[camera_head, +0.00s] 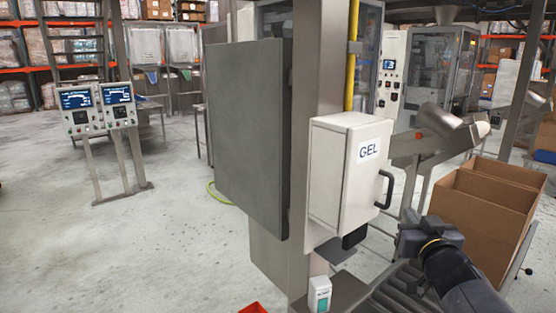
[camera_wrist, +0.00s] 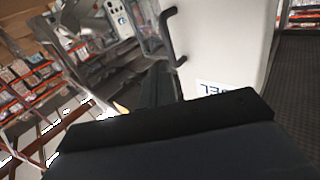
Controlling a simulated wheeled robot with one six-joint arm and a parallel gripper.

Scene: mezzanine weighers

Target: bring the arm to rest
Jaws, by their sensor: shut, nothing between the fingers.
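My arm enters the head view from the lower right, and its dark wrist end (camera_head: 428,238) is in front of the right side of the white GEL box. In the wrist view my gripper (camera_wrist: 158,72) is shut and empty, its dark fingers pointing up the picture past the black housing. The white GEL box (camera_head: 336,178) is mounted on a steel column, its door closed, with a black handle (camera_head: 385,190) on the right. The box also shows in the wrist view (camera_wrist: 228,45), with its label upside down. The fingers are not clear in the head view.
Open cardboard boxes (camera_head: 483,205) stand right of my arm, above a roller conveyor (camera_head: 400,292). A grey panel (camera_head: 243,125) is left of the column. Two control screens (camera_head: 97,97) stand farther left. The floor at lower left is clear.

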